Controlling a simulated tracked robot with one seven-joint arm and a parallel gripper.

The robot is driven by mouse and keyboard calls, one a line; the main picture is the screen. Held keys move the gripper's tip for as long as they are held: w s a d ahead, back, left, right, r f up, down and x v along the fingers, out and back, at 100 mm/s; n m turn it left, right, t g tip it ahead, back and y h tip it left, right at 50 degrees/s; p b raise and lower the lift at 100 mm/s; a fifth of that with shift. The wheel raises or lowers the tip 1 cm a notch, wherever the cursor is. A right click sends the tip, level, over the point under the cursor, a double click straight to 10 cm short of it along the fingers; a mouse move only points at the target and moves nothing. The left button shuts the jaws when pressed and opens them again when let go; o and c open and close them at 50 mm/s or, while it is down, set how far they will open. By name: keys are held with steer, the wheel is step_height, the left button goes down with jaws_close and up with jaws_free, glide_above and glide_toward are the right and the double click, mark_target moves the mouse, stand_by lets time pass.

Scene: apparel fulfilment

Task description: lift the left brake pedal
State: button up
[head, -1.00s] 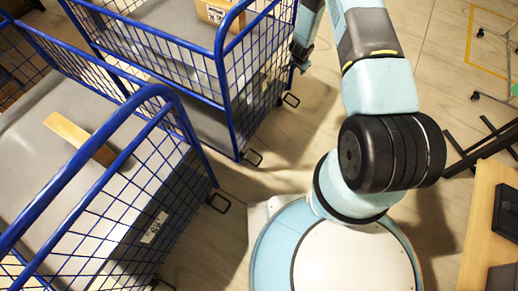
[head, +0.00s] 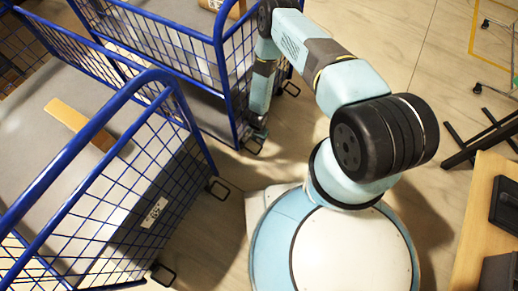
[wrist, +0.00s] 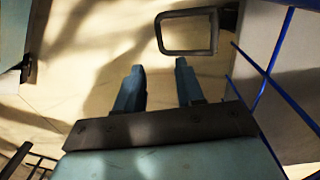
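Black loop-shaped brake pedals stick out low from the blue cage trolleys. In the head view, the far trolley has a left pedal (head: 252,151) at its near corner and another pedal (head: 291,91) further right. My gripper (head: 258,133) is low, right by that left pedal. In the wrist view, a pedal loop (wrist: 188,53) lies just beyond my gripper (wrist: 158,68).
The far trolley (head: 232,75) stands close beside my forearm, and its blue mesh also shows at the right of the wrist view (wrist: 263,90). The near trolley (head: 150,165) has its own pedals (head: 217,197). A wooden table (head: 480,220) is at the right. Open floor lies beyond my arm.

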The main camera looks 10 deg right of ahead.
steer(key=f, duration=1.1)
steer(key=shift+d+f, duration=0.1)
steer(key=shift+d, duration=0.1)
jaws_close()
stand_by(1.1)
